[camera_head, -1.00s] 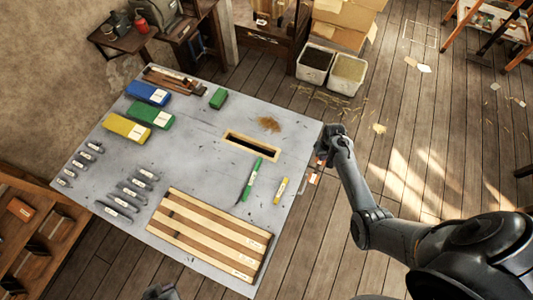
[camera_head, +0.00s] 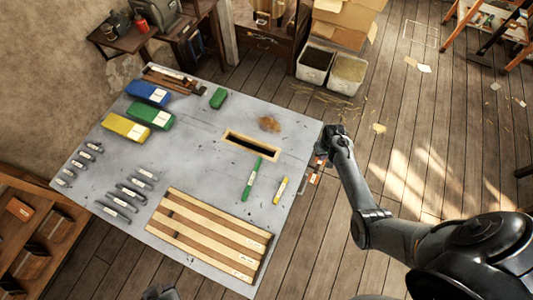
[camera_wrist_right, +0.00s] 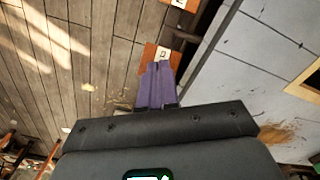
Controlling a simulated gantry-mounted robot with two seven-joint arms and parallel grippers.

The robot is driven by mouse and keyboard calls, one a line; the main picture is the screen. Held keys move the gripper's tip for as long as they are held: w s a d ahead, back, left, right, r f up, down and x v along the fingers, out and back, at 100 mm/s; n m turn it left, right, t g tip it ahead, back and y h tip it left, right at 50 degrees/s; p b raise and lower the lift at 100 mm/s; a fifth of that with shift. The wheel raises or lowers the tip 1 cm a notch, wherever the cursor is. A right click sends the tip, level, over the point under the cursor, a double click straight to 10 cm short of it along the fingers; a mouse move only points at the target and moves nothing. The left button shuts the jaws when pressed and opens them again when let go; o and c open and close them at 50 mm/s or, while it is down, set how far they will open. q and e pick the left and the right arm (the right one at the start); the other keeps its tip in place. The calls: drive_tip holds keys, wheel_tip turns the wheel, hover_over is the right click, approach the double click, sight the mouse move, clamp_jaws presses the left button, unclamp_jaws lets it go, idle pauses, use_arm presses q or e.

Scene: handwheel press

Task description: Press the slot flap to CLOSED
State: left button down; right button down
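The slot (camera_head: 251,144) is a dark rectangular opening in a pale wooden frame on the right part of the grey table (camera_head: 205,150). It looks open, and I cannot make out a separate flap. My right gripper (camera_head: 320,158) is just off the table's right edge, pointing down. In the right wrist view, its purple fingers (camera_wrist_right: 158,86) are side by side with nothing seen between them. Their tips overlap an orange plate (camera_wrist_right: 160,54) with a white label; I cannot tell whether they touch it. A small part of my left arm (camera_head: 160,292) shows at the bottom; its fingers are not visible.
A green marker (camera_head: 252,180) and a yellow marker (camera_head: 281,190) lie near the slot. A slatted wooden board (camera_head: 210,235) lies at the front. Blue, green and yellow blocks and several grey tools are at left. A dark bar (camera_wrist_right: 215,30) runs beside the table edge.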

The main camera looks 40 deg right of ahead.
drive_tip(key=shift+a+f+b, duration=0.1)
drive_tip(key=shift+f+b, duration=0.95)
drive_tip(key=shift+f, duration=0.65)
drive_tip(key=shift+r, duration=0.2)
wheel_tip(320, 180, up, 2)
drive_tip(key=p, duration=0.3)
drive_tip(key=shift+r, duration=0.15)
drive_tip(key=shift+r+p, duration=0.7)
drive_tip(key=shift+p, duration=0.05)
